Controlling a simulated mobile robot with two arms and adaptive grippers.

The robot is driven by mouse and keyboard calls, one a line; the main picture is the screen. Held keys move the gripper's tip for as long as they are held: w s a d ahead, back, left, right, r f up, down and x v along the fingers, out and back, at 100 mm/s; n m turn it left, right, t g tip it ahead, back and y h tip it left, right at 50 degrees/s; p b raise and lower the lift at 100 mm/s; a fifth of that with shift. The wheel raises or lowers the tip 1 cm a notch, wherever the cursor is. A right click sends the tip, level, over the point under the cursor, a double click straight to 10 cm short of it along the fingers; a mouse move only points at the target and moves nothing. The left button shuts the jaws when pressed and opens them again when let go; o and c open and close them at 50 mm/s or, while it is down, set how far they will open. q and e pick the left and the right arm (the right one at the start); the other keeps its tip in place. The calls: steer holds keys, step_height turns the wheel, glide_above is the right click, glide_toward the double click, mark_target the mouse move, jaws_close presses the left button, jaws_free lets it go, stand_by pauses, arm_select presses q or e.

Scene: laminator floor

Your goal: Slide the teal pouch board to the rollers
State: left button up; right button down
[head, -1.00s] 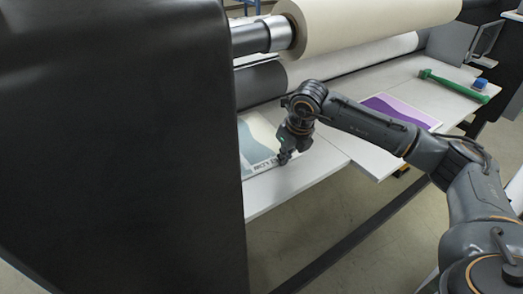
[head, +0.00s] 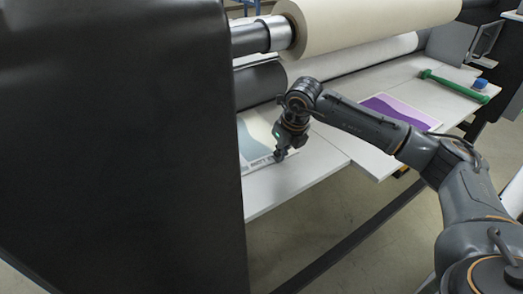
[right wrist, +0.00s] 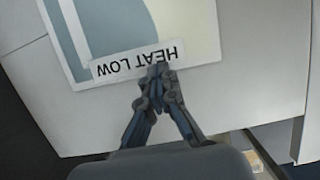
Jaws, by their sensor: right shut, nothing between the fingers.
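The teal pouch board (head: 256,140) lies flat on the white feed table at the left, partly hidden behind the black machine side and my right arm. Its near edge carries a label strip (right wrist: 112,66) reading "HEAT LOW", upside down in the right wrist view. The pale board with its grey-teal shape (right wrist: 95,25) also shows there. My right gripper (head: 279,156) is shut and empty, with its fingertips at the label edge of the board. In the right wrist view the closed fingertips (right wrist: 158,72) overlap the strip. My left gripper is not in view.
The rollers (head: 262,83) run along the back of the table, under a large cream roll (head: 365,22). A purple board (head: 400,112), a green-handled tool (head: 450,84) and a blue item (head: 480,84) lie to the right. A black side housing (head: 120,150) blocks the left.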

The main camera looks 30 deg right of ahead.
mark_target(270, 154)
steer(key=shift+s, duration=0.25)
steer(key=shift+a, duration=0.25)
steer(key=shift+w+b, duration=0.15)
steer(key=shift+b, duration=0.2)
steer(key=shift+w+a, duration=0.15)
steer(key=shift+w, duration=0.7)
steer(key=shift+w+a, duration=0.15)
steer(key=shift+w, duration=0.65)
stand_by(0.3)
steer(key=shift+s+d, duration=0.1)
steer(key=shift+s, duration=0.45)
stand_by(0.5)
steer(key=shift+r, duration=0.1)
steer(key=shift+p+v, duration=1.5)
steer(key=shift+v, duration=1.55)
steer(key=shift+s, duration=0.15)
